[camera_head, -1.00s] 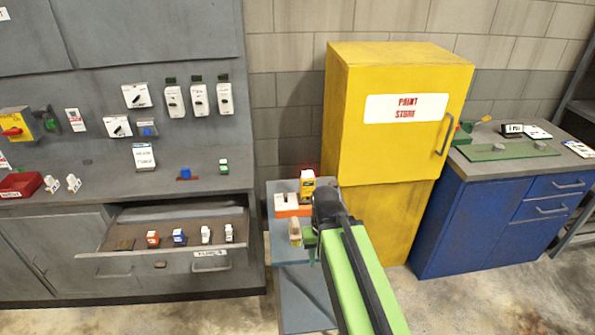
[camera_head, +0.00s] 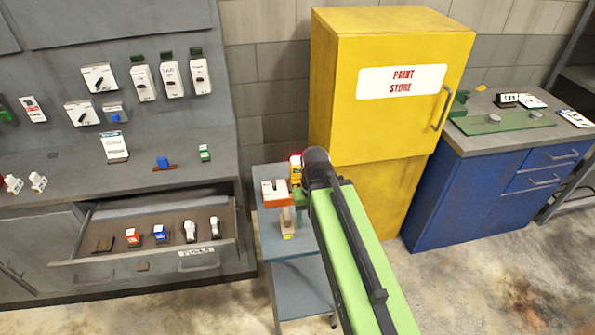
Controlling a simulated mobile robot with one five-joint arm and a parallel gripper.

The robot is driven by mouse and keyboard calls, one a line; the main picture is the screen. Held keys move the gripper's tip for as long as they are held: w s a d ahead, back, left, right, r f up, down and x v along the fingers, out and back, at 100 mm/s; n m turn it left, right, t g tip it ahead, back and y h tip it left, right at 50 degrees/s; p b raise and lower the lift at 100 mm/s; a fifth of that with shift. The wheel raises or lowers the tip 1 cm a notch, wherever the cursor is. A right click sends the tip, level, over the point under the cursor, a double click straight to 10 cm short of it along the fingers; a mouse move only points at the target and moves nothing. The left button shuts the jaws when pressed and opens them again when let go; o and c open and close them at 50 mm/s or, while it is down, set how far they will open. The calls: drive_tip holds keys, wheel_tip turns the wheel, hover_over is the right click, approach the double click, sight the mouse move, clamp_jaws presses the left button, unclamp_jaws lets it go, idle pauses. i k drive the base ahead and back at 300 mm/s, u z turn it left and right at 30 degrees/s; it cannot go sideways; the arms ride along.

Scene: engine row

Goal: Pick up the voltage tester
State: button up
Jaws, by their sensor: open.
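A small yellow device (camera_head: 296,170) with a pale face stands on the grey-blue cart, just left of my arm's dark end; it looks like the voltage tester, but I cannot read its label. My arm crosses from the lower right and partly covers it. My gripper (camera_head: 301,198) is open and shows only as a small green part beside the dark joint; its jaws are mostly hidden. I see nothing held. An orange and white block (camera_head: 277,194) is left of it, and a beige piece (camera_head: 288,224) is below.
The cart (camera_head: 297,272) stands between the grey workbench (camera_head: 130,190) with its open drawer (camera_head: 75,254) and the yellow paint cabinet (camera_head: 392,110). A blue cabinet (camera_head: 470,205) stands at right. The drawer holds several small items. Concrete floor is clear in front.

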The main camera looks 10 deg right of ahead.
sight(295, 167)
drive_tip(key=z, duration=5.75)
drive_tip(key=i, duration=0.15)
drive_tip(key=z, duration=2.65)
drive_tip(key=k, duration=1.65)
drive_tip(key=z, duration=1.3)
drive_tip(key=i, duration=1)
drive_tip(key=u, duration=0.1)
